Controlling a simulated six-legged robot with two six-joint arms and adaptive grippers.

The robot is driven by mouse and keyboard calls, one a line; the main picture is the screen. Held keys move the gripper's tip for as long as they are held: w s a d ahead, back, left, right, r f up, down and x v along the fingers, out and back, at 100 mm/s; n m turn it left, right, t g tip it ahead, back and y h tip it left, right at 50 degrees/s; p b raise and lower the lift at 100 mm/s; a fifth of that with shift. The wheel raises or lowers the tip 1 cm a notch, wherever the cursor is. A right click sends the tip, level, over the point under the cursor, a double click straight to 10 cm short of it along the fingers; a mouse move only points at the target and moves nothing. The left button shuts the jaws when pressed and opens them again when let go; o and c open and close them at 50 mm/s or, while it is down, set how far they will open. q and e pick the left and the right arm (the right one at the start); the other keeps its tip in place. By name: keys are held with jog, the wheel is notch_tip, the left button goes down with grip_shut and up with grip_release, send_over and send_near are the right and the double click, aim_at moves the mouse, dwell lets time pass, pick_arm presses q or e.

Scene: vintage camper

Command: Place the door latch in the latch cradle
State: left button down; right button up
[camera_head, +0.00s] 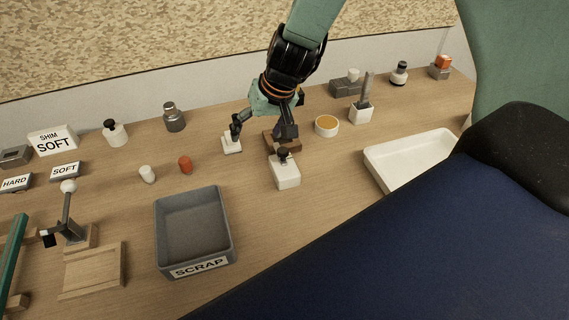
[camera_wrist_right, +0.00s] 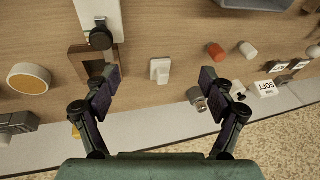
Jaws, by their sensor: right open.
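A small white piece with a raised tab, which looks like the door latch (camera_head: 232,147), lies on the wooden counter. In the right wrist view the latch (camera_wrist_right: 160,71) sits between the fingertips, apart from both. My right gripper (camera_head: 262,134) is open and empty above the counter; its fingers (camera_wrist_right: 159,84) are wide apart. A brown wooden block with a dark recess, likely the latch cradle (camera_wrist_right: 79,66), is beside the latch, partly behind a finger. In the head view the cradle (camera_head: 270,136) is partly hidden by the gripper. My left gripper is not in view.
A white block with a black knob (camera_head: 286,175) stands against the cradle's near side. A grey SCRAP bin (camera_head: 225,240) is nearer. A round orange-topped dish (camera_head: 327,126) and a white tray (camera_head: 385,178) are right. Red (camera_head: 185,165) and white (camera_head: 147,174) cylinders are left.

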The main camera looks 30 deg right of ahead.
jog(key=g, duration=0.1)
jog(key=g+h+p, duration=0.2)
jog(key=g+p, duration=0.1)
send_over(284, 157)
jog(key=w, duration=0.1)
jog(key=f, duration=0.3)
jog(key=shift+d+f, duration=0.35)
jog(key=shift+d, duration=0.05)
jog(key=f, duration=0.6)
jog(key=shift+s+a+f, duration=0.2)
jog(key=shift+s+f, duration=0.1)
jog(key=shift+f, duration=0.55)
jog(key=shift+c, duration=0.3)
